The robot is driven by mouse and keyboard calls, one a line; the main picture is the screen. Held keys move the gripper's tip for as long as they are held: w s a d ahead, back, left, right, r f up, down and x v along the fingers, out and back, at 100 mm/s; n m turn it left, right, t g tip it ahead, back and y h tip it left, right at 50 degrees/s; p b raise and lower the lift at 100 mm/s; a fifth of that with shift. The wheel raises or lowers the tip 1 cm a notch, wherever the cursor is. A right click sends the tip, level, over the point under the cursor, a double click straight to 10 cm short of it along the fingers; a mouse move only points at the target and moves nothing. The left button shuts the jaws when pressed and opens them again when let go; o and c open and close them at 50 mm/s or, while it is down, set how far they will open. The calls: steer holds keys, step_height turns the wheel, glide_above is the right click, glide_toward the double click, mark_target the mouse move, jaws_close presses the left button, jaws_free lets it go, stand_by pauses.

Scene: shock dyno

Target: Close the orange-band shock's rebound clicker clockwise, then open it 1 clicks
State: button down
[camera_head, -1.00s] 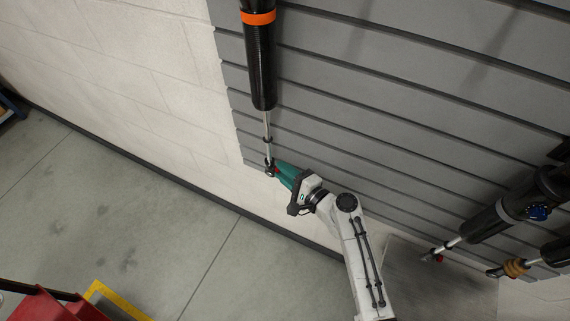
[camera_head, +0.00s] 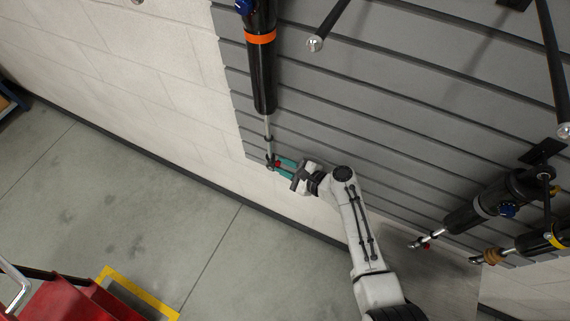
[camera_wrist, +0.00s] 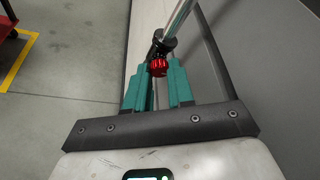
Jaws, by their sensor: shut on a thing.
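The orange-band shock (camera_head: 262,75) hangs on the grey slatted wall, its orange band (camera_head: 261,38) high on the black body. Its silver rod (camera_head: 268,125) runs down to a dark end eye. A red rebound clicker (camera_head: 277,164) sits at that lower end; in the wrist view the red ribbed knob (camera_wrist: 158,67) shows below the rod's end. My gripper (camera_head: 280,166) has teal fingers and reaches the knob from the lower right. In the wrist view its fingers (camera_wrist: 158,75) are shut on the knob, one on each side. Any click marks are too small to see.
Other shocks (camera_head: 495,205) with red and tan ends are on the wall at lower right. Dark rods (camera_head: 328,25) stick out from the wall above. A red cart (camera_head: 75,300) stands on the floor at lower left beside yellow tape. The floor below the shock is clear.

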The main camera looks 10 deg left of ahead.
steer(key=shift+f, duration=0.1)
stand_by(0.3)
steer(key=c, duration=1)
jaws_free()
steer(key=shift+d, duration=0.1)
steer(key=p+v, duration=0.1)
steer(key=v, duration=0.9)
steer(key=shift+s+d, duration=0.2)
steer(key=shift+s, duration=0.1)
